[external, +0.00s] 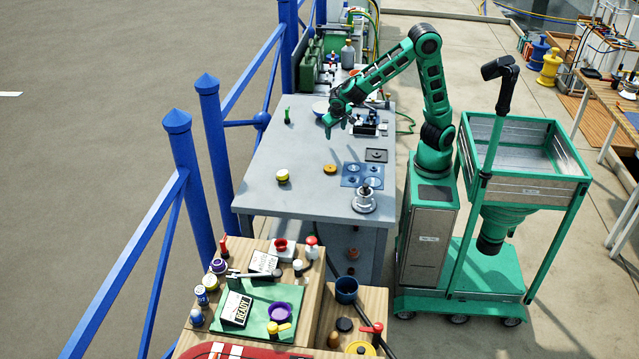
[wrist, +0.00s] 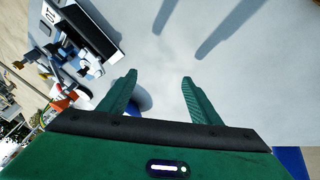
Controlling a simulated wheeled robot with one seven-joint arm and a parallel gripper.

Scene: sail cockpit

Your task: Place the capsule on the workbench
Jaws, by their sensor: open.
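The grey workbench (external: 265,150) stands along the blue railing. My gripper (external: 335,124) is over its far half, pointing down. I cannot tell which thing is the capsule. Small things on the bench are a yellow-and-white jar (external: 282,177), an orange disc (external: 330,169) and a small green upright piece (external: 287,116). A blue-and-white round thing (wrist: 144,103) is partly hidden behind the left finger.
A black-and-white device (wrist: 88,32) lies left of my fingers. A blue mat (external: 350,181) and a silver stepped piece (external: 364,200) are at the bench's right edge. A cluttered wooden bench (external: 312,298) stands in front. The grey bench's near left is mostly clear.

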